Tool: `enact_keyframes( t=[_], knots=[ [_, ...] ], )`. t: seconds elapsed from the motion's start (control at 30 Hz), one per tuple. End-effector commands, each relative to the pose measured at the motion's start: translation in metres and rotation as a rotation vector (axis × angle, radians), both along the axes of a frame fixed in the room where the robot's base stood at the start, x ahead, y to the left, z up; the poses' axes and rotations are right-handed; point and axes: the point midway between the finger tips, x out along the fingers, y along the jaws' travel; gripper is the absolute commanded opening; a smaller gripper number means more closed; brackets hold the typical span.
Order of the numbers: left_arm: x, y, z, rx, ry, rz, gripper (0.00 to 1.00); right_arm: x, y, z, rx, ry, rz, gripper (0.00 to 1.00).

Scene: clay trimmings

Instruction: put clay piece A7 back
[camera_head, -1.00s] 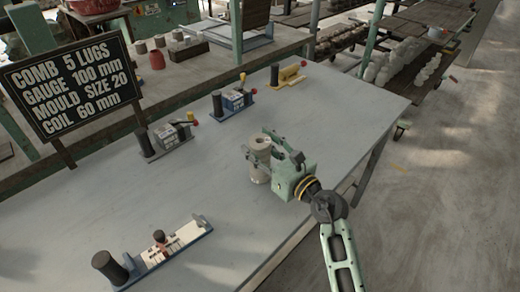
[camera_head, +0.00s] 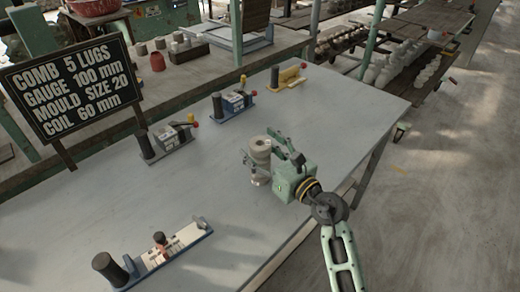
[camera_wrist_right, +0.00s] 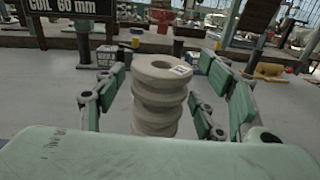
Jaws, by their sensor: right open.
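A stack of pale grey-beige clay rings (camera_head: 260,147) stands upright on the table near its right front edge. In the right wrist view the stack (camera_wrist_right: 158,100) rises between the fingers, with a small white label on its top ring, too small to read. I cannot tell which piece is A7. The stack's lower part is hidden there by my green gripper body. My left gripper is not in view.
On the grey table (camera_head: 110,205) stand a blue-based fixture (camera_head: 160,250) at the front left, a grey one (camera_head: 168,140), a blue one (camera_head: 232,103) and a yellow one (camera_head: 286,77) behind. A black sign (camera_head: 72,88) stands at the left. The table's middle is clear.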

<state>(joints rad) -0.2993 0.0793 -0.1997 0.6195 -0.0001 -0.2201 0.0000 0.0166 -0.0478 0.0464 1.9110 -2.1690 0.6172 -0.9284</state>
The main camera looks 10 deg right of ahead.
Motion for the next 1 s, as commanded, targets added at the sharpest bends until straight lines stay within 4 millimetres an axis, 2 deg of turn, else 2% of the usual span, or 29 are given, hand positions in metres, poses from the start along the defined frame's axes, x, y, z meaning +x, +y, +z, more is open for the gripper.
enact_keyframes(
  t=[0.3, 0.53, 0.7, 1.0],
  knots=[
    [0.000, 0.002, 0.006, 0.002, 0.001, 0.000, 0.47, -0.057, -0.028, -0.002, -0.006, 0.005, 0.000, 0.64],
    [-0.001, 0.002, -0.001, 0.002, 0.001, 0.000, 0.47, -0.093, -0.046, -0.004, -0.005, 0.003, 0.000, 0.64],
    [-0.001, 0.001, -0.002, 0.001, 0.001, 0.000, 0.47, -0.105, -0.052, -0.002, -0.003, 0.002, 0.000, 0.64],
    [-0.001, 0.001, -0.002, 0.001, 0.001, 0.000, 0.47, -0.107, -0.052, -0.001, -0.002, 0.002, 0.000, 0.64]
  ],
)
